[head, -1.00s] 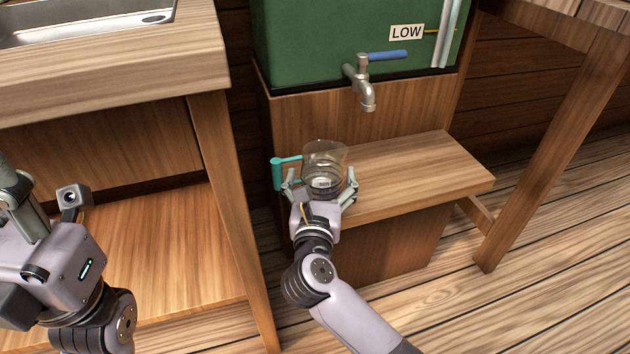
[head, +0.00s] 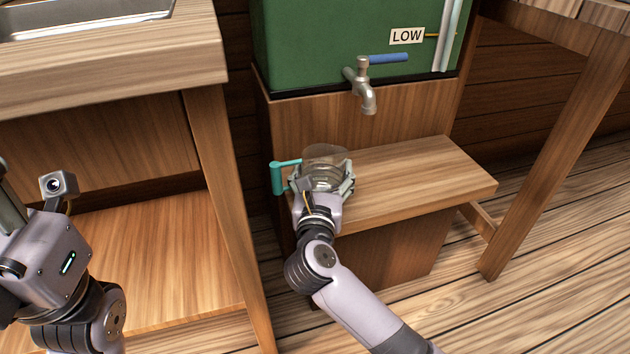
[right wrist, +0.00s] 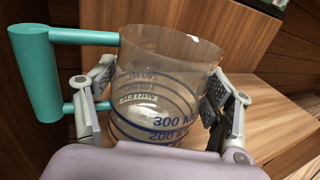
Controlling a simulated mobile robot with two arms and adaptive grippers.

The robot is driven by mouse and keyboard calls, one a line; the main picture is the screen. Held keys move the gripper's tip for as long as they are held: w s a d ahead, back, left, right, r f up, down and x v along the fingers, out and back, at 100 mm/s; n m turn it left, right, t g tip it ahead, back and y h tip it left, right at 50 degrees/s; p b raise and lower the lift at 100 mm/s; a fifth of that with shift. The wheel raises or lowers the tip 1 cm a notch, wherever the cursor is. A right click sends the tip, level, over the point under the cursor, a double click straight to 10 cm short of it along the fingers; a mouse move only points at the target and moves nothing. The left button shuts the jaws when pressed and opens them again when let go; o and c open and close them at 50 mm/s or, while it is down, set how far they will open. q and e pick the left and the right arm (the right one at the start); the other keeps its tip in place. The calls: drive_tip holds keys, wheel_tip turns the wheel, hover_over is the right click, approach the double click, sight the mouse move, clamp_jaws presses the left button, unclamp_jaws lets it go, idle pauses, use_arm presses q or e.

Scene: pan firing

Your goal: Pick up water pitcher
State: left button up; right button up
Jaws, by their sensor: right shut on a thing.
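The water pitcher (head: 325,155) is a clear measuring jug with a teal handle (head: 278,178), upright at the left end of the wooden shelf below the tap. It also shows in the right wrist view (right wrist: 165,75), with blue markings such as "300" and the teal handle on the left. My right gripper (head: 322,184) is shut on the pitcher, one finger on each side of its body. Whether its base touches the shelf is hidden by my gripper. Of my left arm, part shows at the left edge; its fingertips are not in view.
A green tank (head: 330,40) with a "LOW" label stands behind the wooden shelf (head: 420,170). Its metal tap (head: 366,95) with a blue lever hangs above and right of the pitcher. A counter with a sink (head: 80,25) is at the left. The shelf's right part is clear.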

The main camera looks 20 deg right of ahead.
drive_tip(key=c, duration=0.3)
drive_tip(key=shift+r, duration=0.15)
drive_tip(key=shift+c, duration=0.2)
